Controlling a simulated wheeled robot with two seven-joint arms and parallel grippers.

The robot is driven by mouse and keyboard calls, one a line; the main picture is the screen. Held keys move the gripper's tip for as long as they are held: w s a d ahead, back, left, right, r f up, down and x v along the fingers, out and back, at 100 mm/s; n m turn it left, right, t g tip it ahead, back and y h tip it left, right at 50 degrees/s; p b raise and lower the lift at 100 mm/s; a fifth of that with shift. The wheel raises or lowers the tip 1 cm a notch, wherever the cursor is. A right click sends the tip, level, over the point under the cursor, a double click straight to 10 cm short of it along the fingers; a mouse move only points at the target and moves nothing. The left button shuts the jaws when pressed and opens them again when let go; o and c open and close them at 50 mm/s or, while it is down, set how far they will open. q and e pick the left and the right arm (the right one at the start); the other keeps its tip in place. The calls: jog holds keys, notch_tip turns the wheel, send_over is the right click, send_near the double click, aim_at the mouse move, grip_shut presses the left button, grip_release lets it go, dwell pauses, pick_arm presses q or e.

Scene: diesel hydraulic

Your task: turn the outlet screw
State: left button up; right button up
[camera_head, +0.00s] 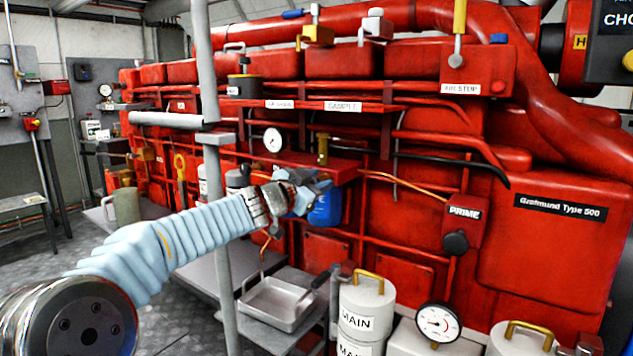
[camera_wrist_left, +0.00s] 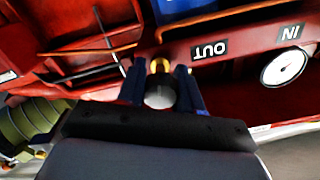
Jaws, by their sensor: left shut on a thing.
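The outlet screw (camera_wrist_left: 160,92) shows in the left wrist view as a round grey head below a brass fitting, beside the OUT label (camera_wrist_left: 209,50). My left gripper (camera_wrist_left: 165,88) has one dark blue finger on each side of the screw head and is shut on it. In the head view my left gripper (camera_head: 312,190) is at the engine's side, in front of the blue canister (camera_head: 325,212). It hides the screw there. My right gripper is not in view.
The red engine (camera_head: 410,210) fills the right side, with pipes and a small gauge (camera_head: 272,140) close to my gripper. A grey upright post (camera_head: 210,100) stands near my left arm. A metal tray (camera_head: 275,303) and MAIN canisters (camera_head: 367,297) stand below.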

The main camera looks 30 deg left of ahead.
pick_arm(q)
jog(key=m, duration=0.5)
jog(key=shift+m, duration=0.3)
jog(key=m, duration=0.4)
jog(key=shift+f+m, duration=0.15)
jog(key=shift+m, duration=0.25)
jog(key=o, duration=1)
jog(key=shift+o, duration=0.2)
